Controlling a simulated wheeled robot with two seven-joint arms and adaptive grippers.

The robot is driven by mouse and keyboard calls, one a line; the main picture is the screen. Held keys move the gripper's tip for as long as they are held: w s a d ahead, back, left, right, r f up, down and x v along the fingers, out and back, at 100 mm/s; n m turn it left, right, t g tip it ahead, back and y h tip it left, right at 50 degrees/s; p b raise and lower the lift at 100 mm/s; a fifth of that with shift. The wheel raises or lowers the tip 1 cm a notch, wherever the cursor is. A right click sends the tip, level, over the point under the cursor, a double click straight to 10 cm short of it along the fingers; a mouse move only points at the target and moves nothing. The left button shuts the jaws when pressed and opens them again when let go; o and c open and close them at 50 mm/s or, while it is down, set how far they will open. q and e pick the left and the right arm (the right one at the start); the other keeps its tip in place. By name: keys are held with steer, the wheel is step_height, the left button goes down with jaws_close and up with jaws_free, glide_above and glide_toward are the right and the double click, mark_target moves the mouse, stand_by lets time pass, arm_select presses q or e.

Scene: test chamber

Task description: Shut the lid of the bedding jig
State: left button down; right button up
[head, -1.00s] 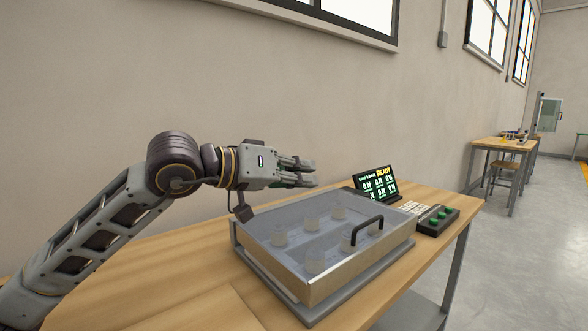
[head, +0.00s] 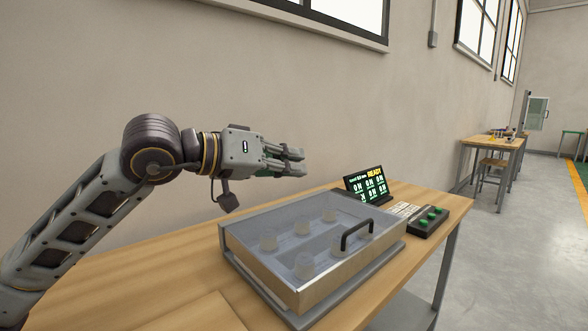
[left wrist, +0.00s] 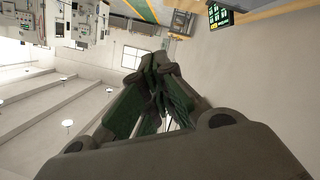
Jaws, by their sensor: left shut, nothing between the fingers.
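The bedding jig (head: 310,250) sits on the wooden table, a grey base with a clear box-like lid (head: 280,225) lying down over it. A black handle (head: 357,234) is on the lid's front right side. Several pale round pieces show through the lid. From this angle I see no gap between lid and base. My left gripper (head: 300,160) is shut and empty, above and behind the jig, clear of the lid. Its closed fingers also show in the left wrist view (left wrist: 160,75). My right gripper is not in view.
A small display (head: 368,184) reading READY stands behind the jig on the right. A box with green buttons (head: 428,221) and a keypad are beside it. The wooden table (head: 130,285) is clear at the left. The wall is close behind.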

arm_select(q)
steer(key=v, duration=1)
steer(key=shift+s+d+r, duration=0.4)
steer(key=shift+s, duration=0.05)
